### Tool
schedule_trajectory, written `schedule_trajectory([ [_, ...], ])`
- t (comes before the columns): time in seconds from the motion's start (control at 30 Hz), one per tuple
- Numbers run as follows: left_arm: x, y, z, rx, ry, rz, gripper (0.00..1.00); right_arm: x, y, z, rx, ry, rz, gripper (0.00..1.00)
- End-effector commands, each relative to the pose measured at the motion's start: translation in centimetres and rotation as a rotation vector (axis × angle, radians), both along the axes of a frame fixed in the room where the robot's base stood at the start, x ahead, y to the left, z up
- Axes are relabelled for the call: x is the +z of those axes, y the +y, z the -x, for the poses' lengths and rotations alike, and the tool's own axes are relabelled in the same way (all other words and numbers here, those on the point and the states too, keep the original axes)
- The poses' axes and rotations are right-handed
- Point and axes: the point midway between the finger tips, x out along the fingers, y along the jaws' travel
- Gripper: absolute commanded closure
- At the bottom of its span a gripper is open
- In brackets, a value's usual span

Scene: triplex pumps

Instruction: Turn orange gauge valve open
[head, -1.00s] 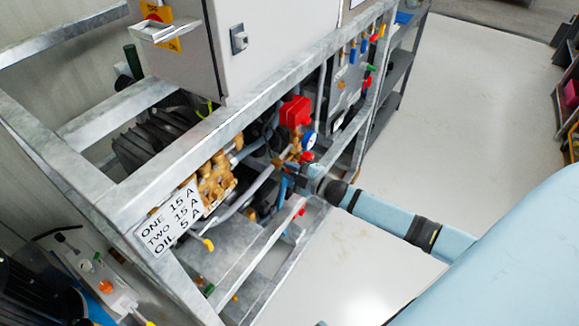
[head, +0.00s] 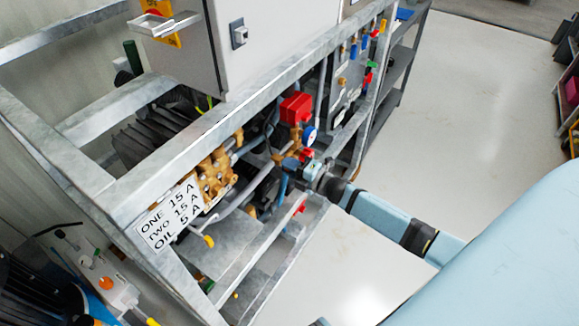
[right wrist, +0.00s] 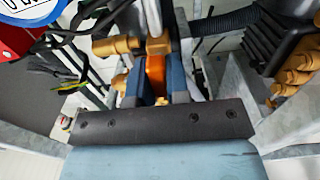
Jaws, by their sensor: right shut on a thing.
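The orange gauge valve handle (right wrist: 155,75) shows in the right wrist view between the two fingers of my right gripper (right wrist: 155,88). The fingers are shut on it, and their tips hide part of it. A brass fitting (right wrist: 118,46) sits just beyond the fingertips. In the head view my right gripper (head: 291,166) reaches into the frame below the round gauge (head: 310,136); the orange handle is too small and covered to make out there. The gauge's blue rim (right wrist: 28,8) shows at the top left of the wrist view. My left gripper is not in view.
A red box (head: 296,108) stands right above the gauge. The brass pump (head: 214,175) and a metal frame rail (head: 240,105) lie to the left. A small red handle (head: 300,208) is below my gripper. The floor (head: 440,130) at right is clear.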

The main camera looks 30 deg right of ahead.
Motion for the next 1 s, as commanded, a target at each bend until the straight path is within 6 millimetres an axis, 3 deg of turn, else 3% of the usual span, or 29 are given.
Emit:
schedule_trajectory([
  [0.43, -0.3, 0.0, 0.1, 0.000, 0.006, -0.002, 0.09, -0.1, 0.0, 0.0, 0.001, -0.004, 0.012, 1.00],
  [0.47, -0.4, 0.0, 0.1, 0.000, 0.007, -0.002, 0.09, -0.1, 0.0, 0.0, 0.001, -0.004, 0.012, 0.77],
  [0.53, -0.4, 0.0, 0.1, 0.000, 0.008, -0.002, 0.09, -0.1, 0.0, 0.0, 0.000, -0.004, 0.012, 0.61],
  [0.83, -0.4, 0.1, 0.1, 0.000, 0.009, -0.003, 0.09, 0.0, 0.0, 0.1, 0.000, -0.003, 0.011, 0.58],
  [1.0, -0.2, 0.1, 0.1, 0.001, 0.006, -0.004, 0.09, -0.1, -0.7, 1.7, 0.000, -0.001, 0.010, 0.58],
])
